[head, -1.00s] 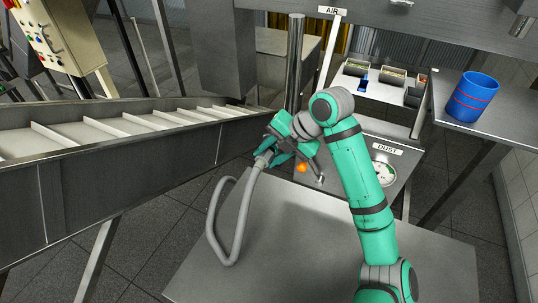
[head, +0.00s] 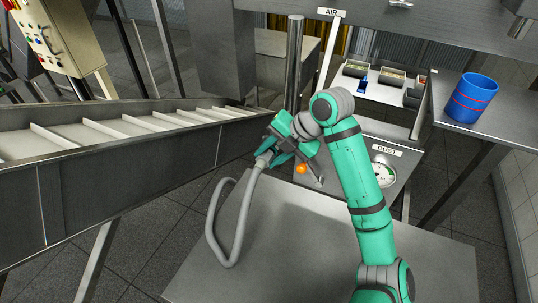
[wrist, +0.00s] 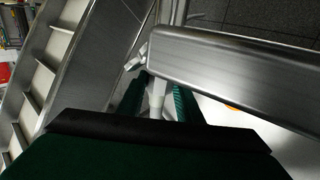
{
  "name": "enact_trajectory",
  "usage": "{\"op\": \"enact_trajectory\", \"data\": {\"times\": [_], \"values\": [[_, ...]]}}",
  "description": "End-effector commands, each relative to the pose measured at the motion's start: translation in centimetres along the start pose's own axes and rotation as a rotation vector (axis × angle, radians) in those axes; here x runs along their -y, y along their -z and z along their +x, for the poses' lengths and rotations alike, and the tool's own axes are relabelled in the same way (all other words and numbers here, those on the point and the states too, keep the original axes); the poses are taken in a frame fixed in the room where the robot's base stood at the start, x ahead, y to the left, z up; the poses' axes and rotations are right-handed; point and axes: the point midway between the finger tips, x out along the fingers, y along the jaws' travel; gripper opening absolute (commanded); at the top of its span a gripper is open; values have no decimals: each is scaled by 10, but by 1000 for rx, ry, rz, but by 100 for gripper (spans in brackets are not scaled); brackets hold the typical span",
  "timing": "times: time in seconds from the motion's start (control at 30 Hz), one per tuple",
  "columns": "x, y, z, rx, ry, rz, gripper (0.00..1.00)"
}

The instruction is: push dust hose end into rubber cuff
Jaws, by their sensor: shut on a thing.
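The grey dust hose (head: 222,240) rises in a loop from the metal table to my gripper (head: 278,152). My gripper is shut on the hose near its upper end, beside the upright metal post. In the wrist view, a pale piece of the hose (wrist: 157,97) shows between the two green fingers of my gripper (wrist: 156,92). A wide metal cylinder (wrist: 240,75) crosses that view close in front of the fingers. I cannot make out the rubber cuff in either view, nor whether the hose end touches anything.
A slatted conveyor (head: 120,140) runs along the left. The metal post (head: 293,65) stands just behind my gripper. A blue bin (head: 472,98) stands on the right-hand table.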

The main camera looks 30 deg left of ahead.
Motion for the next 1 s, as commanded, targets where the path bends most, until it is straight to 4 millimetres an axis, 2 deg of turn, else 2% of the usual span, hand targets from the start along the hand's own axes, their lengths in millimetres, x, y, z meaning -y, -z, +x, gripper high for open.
{"op": "enact_trajectory", "data": {"times": [1.0], "values": [[0, -5, 0, -1, 1, -1, 5]]}}
